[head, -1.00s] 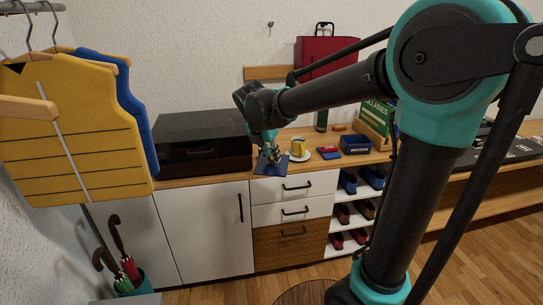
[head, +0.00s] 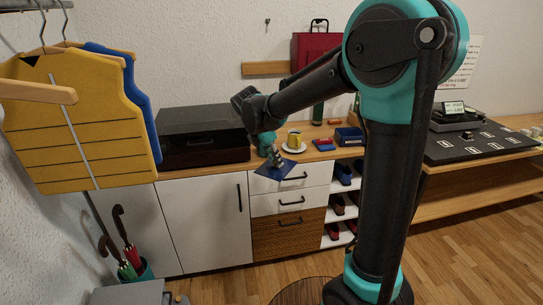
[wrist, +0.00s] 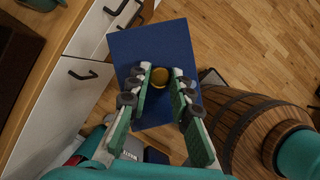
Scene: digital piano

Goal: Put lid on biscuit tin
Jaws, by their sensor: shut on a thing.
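The lid (wrist: 150,45) is a flat blue square with a round gold knob (wrist: 160,74). My gripper (wrist: 160,78) is shut on the knob, with one finger on each side. In the head view, my gripper (head: 272,152) holds the lid (head: 272,170), tilted, just in front of the sideboard's edge by the top drawer. The biscuit tin (head: 349,139) is a dark blue box on the sideboard, right of and apart from the lid. It is partly hidden by my arm in the head view.
A yellow cup (head: 294,137) on a saucer and a small red and blue item (head: 323,144) stand between gripper and tin. A dark box (head: 203,136) is at left on the sideboard. A wooden barrel (wrist: 250,130) shows in the wrist view. Open shoe shelves (head: 340,205) are below.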

